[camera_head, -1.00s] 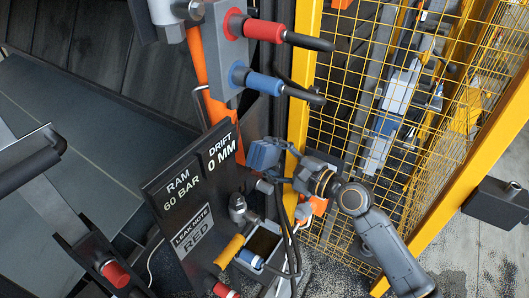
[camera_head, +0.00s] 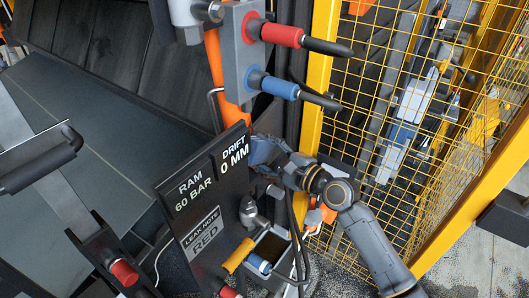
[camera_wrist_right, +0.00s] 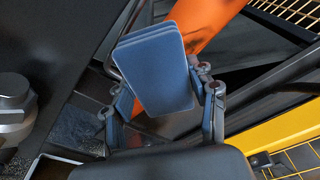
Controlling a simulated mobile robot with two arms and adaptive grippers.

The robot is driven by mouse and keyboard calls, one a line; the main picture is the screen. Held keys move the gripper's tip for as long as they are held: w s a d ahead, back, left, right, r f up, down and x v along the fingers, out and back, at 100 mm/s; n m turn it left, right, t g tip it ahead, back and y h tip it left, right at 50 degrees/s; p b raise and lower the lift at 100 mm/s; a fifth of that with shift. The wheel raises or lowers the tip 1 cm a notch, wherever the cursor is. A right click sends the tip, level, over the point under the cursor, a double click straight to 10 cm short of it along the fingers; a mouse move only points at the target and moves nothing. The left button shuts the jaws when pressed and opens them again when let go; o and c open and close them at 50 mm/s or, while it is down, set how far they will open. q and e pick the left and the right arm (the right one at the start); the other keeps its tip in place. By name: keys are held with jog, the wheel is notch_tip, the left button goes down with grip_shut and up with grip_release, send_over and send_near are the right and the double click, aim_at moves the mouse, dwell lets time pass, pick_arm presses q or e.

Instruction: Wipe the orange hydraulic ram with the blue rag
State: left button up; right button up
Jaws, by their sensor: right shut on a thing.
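The orange hydraulic ram (camera_head: 214,75) slants down behind the grey valve block and the black sign in the head view. It also shows as an orange bar behind the rag in the wrist view (camera_wrist_right: 207,24). My right gripper (camera_head: 272,156) is shut on the blue rag (camera_wrist_right: 153,68), a folded, layered pad standing up between its fingers. In the head view the rag (camera_head: 260,149) is at the sign's upper right edge, just right of the ram's line. The rag overlaps the ram in the wrist view; I cannot tell whether they touch. My left gripper is not in view.
The black sign (camera_head: 205,195) stands close left of my right gripper. A yellow mesh guard (camera_head: 385,120) is on the right.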

jog(key=shift+x, duration=0.95)
dwell(0.3)
